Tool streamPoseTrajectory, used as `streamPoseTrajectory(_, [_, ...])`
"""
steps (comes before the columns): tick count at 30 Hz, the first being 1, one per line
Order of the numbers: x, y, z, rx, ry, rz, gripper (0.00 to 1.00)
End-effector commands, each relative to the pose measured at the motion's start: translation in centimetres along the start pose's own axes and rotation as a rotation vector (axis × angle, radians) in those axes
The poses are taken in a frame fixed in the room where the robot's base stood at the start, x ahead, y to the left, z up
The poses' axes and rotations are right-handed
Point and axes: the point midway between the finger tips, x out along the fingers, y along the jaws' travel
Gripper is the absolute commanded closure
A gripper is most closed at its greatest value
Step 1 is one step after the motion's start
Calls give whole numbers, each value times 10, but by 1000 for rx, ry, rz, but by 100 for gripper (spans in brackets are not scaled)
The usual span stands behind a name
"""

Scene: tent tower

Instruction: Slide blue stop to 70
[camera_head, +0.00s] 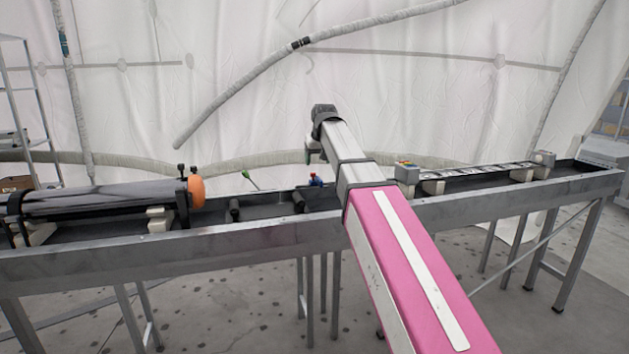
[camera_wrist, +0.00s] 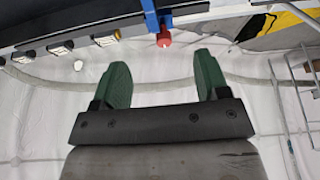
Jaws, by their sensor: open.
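The blue stop (camera_wrist: 151,16) with a red knob (camera_wrist: 164,37) sits on the long rail at the top of the wrist view. In the head view the blue stop (camera_head: 316,180) is a small piece on the long bench, just left of my arm. My gripper (camera_wrist: 161,88) has two green fingers spread apart with nothing between them. The red knob lies beyond the gap between the fingertips, apart from them. In the head view my gripper is mostly hidden behind my arm. The number 70 is not readable in either view.
The long metal bench (camera_head: 255,240) spans the head view. A grey box with coloured buttons (camera_head: 406,172) is right of my arm. Small pale plates (camera_wrist: 60,48) line the rail.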

Motion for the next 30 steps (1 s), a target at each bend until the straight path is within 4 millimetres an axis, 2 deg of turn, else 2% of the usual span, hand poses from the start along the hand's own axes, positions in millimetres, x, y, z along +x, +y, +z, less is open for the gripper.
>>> streamPoseTrajectory(9, [54, 1, 0, 2, -1, 1, 32])
streamPoseTrajectory(15, [81, 1, -1, 2, 0, 1, 32])
streamPoseTrajectory(21, [95, 1, 0, 2, 0, 1, 32])
streamPoseTrajectory(30, [96, 1, 0, 2, 1, 1, 32])
